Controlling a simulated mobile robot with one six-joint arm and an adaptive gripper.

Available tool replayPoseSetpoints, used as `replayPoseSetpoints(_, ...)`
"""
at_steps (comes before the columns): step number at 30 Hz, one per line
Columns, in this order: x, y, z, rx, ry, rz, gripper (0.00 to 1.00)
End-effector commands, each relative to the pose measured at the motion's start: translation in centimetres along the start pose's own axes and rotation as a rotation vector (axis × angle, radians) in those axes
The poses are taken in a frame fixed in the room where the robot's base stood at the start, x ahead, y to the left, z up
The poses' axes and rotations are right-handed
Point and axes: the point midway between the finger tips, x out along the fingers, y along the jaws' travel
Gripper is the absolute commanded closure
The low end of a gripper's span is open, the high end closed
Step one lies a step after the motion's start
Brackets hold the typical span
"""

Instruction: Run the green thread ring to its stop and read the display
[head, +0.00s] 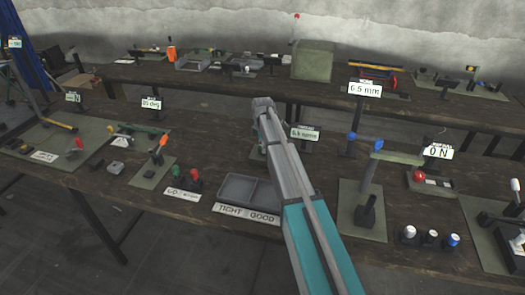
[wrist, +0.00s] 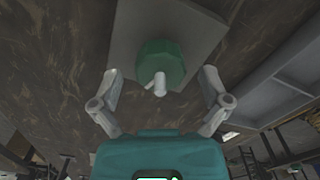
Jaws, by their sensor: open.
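In the wrist view, a green thread ring (wrist: 160,64) with a pale peg in front of it sits against a grey plate (wrist: 121,30). My gripper (wrist: 162,76) is open, with one finger on each side of the ring. No finger clearly touches it. In the head view my arm covers the ring. A display (head: 305,133) stands just right of my arm; its small text looks like 5.5 with a unit I cannot read surely.
A grey two-part tray (head: 238,187) with a "TIGHT GOOD" label lies left of my arm. Other displays read 6.5 mm (head: 365,89) and 0 N (head: 438,152). A post fixture (head: 367,200) stands at the right. Red and green knobs (head: 194,175) stand at the left.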

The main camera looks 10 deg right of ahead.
Motion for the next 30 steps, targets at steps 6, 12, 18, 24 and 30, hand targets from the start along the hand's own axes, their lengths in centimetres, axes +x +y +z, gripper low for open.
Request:
replayPoseSetpoints(6,0.60,0.00,0.00,0.000,0.000,0.000,0.04)
replayPoseSetpoints(12,0.57,0.00,0.00,0.000,0.000,0.000,0.04)
replayPoseSetpoints(18,0.57,0.00,0.00,0.000,0.000,0.000,0.20)
replayPoseSetpoints(24,0.57,0.00,0.00,0.000,0.000,0.000,0.58)
replayPoseSetpoints(30,0.57,0.00,0.00,0.000,0.000,0.000,0.86)
